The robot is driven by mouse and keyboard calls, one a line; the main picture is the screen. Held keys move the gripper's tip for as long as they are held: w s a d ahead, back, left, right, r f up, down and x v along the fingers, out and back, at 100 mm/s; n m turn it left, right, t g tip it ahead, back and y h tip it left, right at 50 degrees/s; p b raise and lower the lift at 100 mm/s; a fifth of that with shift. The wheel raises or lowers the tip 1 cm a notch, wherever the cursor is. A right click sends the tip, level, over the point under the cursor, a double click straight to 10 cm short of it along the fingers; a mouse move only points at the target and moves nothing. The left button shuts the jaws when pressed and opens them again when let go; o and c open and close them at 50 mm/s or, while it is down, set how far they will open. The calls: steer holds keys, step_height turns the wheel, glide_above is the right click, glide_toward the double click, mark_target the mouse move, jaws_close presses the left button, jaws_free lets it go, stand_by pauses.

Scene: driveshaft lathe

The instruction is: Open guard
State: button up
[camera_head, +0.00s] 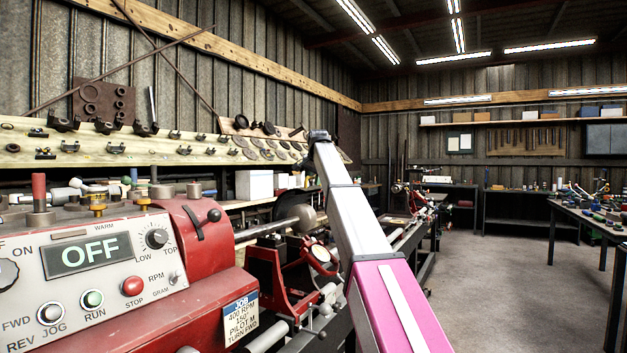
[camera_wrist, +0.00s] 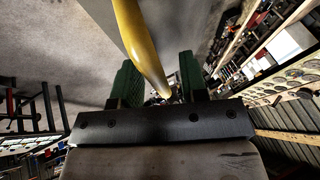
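In the wrist view my gripper (camera_wrist: 158,88) shows two green fingers standing apart. A smooth, curved yellow bar (camera_wrist: 138,40) comes down from the top edge and narrows to an end between the fingers. A gap shows beside it, and I cannot tell whether it touches a finger. Whether this bar belongs to the guard is unclear. In the head view the lathe's red headstock (camera_head: 212,243) has a rounded cover with a black knob (camera_head: 214,215). No part there can be named as the guard for certain. My gripper does not show in the head view.
The control panel (camera_head: 95,262) reads OFF, with several knobs and buttons. A red rest (camera_head: 280,285) stands on the lathe bed beside my arm. A tool board (camera_head: 130,148) runs along the left wall. A workbench (camera_head: 590,215) stands at right. The floor (camera_head: 505,275) between is clear.

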steer(key=v, duration=1)
steer(key=shift+s+r, duration=0.25)
steer(key=shift+r, duration=0.1)
